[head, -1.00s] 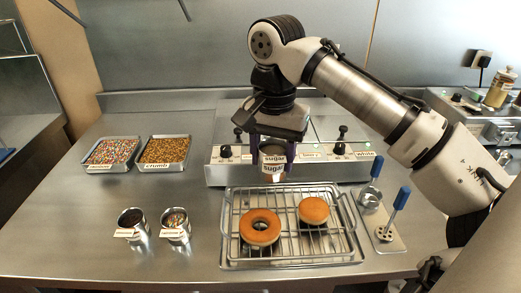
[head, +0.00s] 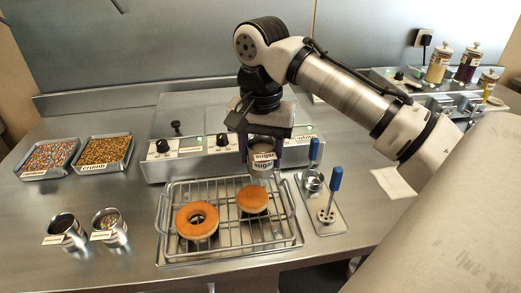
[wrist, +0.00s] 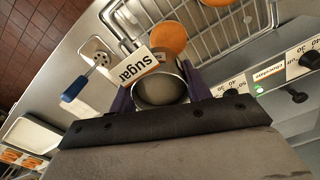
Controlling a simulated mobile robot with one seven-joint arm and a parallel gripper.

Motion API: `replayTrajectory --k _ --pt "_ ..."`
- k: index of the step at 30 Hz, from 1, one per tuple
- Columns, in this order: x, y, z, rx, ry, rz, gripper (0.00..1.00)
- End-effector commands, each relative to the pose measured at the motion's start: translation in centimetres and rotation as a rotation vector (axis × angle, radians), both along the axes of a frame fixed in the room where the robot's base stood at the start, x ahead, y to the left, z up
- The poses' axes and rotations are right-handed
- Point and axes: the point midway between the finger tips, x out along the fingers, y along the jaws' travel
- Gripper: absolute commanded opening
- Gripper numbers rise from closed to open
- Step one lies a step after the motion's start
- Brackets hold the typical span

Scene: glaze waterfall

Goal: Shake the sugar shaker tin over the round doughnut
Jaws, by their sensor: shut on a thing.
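The round doughnut (head: 252,199), without a hole, lies on the wire rack (head: 290,235) right of the ring doughnut (head: 197,220). My gripper (head: 261,150) is shut on the sugar shaker tin (head: 263,163), a grey tin labelled "sugar". It holds the tin upright or nearly so, near the rack's back edge, just behind the round doughnut in the head view. In the wrist view the tin (wrist: 160,88) sits between the fingers, with the round doughnut (wrist: 168,38) just beyond it. Its height above the rack is hard to tell.
A control unit with knobs (head: 190,155) stands behind the rack. A tool stand (head: 325,215) with blue-handled tools is close on the right. Sprinkle and crumb trays (head: 103,150) and two small labelled tins (head: 110,226) stand left. Bare counter lies between them and the rack.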

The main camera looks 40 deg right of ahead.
Motion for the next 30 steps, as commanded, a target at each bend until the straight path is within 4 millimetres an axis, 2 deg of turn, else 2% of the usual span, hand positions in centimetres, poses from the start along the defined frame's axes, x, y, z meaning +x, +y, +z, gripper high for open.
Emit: replayTrajectory --k 3,11,15,16,18,19,20,22,23,24,27,28,29,30 --pt "0.0 0.0 -0.9 -0.002 -0.001 -0.001 0.22" --pt "0.0 0.0 -0.8 0.000 -0.001 -0.001 0.22" --pt "2.3 3.7 -0.8 0.002 -0.002 0.010 0.22" --pt "2.1 3.4 -0.8 0.001 -0.002 0.001 0.22" --pt "0.2 0.4 -0.7 -0.003 0.002 -0.020 0.22" --pt "-0.2 -0.2 -0.8 -0.002 0.001 -0.016 0.22" --pt "-0.2 -0.2 -0.8 -0.002 -0.001 -0.008 0.22" --pt "1.7 2.7 -0.9 0.003 -0.002 0.017 0.22" --pt "2.2 3.5 -0.8 0.002 -0.002 0.015 0.22" --pt "2.3 3.7 -0.8 0.001 -0.002 0.005 0.22" --pt "-0.1 -0.1 -0.8 -0.002 0.001 -0.017 0.22" --pt "-0.2 -0.3 -0.8 -0.002 0.000 -0.010 0.22" --pt "0.2 0.4 -0.8 0.000 -0.001 0.001 0.22" --pt "1.4 2.3 -0.9 0.003 -0.002 0.016 0.22"
